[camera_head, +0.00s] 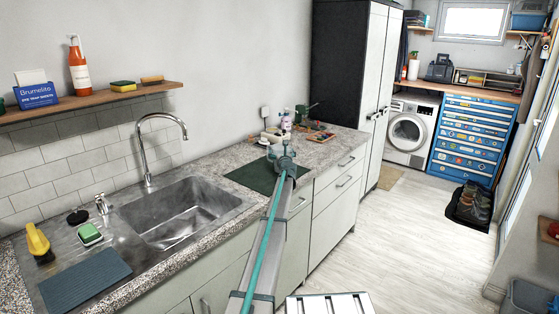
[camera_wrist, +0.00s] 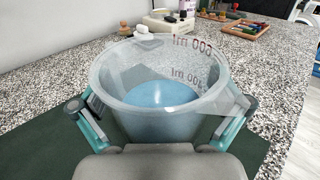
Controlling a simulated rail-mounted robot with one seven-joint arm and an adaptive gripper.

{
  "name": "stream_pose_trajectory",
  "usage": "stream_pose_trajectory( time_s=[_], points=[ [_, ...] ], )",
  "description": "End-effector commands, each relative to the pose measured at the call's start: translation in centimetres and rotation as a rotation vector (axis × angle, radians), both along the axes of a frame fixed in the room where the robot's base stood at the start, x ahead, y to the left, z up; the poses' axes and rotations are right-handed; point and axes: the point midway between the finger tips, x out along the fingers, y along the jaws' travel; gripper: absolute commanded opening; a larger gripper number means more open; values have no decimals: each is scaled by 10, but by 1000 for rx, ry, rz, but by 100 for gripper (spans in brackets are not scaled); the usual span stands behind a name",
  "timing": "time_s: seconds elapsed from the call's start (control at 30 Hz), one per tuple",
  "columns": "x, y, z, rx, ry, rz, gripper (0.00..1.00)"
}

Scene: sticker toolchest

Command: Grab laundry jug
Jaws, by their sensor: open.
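A translucent measuring jug (camera_wrist: 155,128) with "600 ml" marks and blue contents stands upright on the dark green mat (camera_wrist: 45,150) in the wrist view. The mat also shows on the counter in the head view (camera_head: 247,174). My gripper (camera_wrist: 160,108) is open, with one finger at each side of the jug. The fingers look close to its walls; I cannot tell whether they touch. The jug's lower part is hidden by my gripper body. In the head view my gripper (camera_head: 285,160) is over the mat, and I cannot clearly make out the jug there.
Behind the jug are a beige box (camera_wrist: 168,24), a small white bottle (camera_wrist: 187,8) and a wooden tray (camera_wrist: 242,30) of coloured items. The sink (camera_head: 185,212) lies left of my gripper. Speckled counter (camera_wrist: 285,75) is free to the jug's right.

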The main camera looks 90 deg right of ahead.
Motion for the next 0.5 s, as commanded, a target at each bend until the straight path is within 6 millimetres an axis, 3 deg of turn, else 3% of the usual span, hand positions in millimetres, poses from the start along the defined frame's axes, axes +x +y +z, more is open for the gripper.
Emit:
stream_pose_trajectory(
  time_s=[0.07,0.4,0.5],
  points=[
    [0,1,0,0,0,0,100],
    [0,1,0,0,1,0,45],
    [0,1,2,-1,0,0,34]
  ],
)
